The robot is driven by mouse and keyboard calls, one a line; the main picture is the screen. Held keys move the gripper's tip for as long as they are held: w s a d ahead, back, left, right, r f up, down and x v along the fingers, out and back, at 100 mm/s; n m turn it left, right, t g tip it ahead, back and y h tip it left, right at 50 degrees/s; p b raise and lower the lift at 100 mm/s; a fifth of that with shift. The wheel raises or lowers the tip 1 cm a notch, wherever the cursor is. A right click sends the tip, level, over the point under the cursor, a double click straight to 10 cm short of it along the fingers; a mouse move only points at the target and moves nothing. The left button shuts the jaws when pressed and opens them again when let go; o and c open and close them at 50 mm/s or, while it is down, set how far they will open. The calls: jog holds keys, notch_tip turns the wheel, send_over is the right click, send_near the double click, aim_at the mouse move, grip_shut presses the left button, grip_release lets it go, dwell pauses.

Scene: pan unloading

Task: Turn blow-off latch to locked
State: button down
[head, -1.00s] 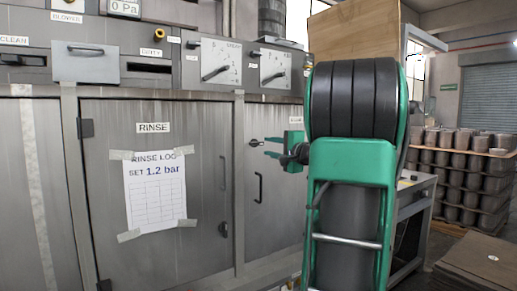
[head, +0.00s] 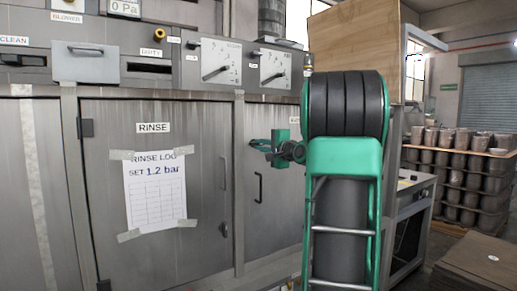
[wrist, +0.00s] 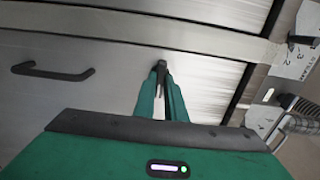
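The blow-off latch is a small dark lever on the grey door panel right of the RINSE door. Its tip shows in the wrist view (wrist: 161,66), between the ends of my green fingers; the rest is mostly hidden by them. The lever appears to lie roughly sideways on the door. My gripper (head: 257,144) is at the latch, and in the wrist view (wrist: 161,88) its fingers come close together with the lever between them. It looks shut on the lever. The door's label is partly covered by my arm.
A black door handle (head: 258,187) sits below the latch, also seen in the wrist view (wrist: 52,72). Dial panels (head: 272,68) are above. The RINSE door (head: 200,230) is left, with a taped log sheet (head: 155,195). Stacked pots (head: 470,150) stand far right.

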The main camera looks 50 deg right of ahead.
jog(key=shift+f+n, duration=0.1)
jog(key=shift+n, duration=0.9)
jog(key=shift+w+a+f+n, duration=0.1)
jog(key=shift+n, duration=3.85)
jog(key=shift+a+f+n, duration=0.1)
jog(key=shift+n, duration=3.85)
jog(key=shift+d, duration=0.1)
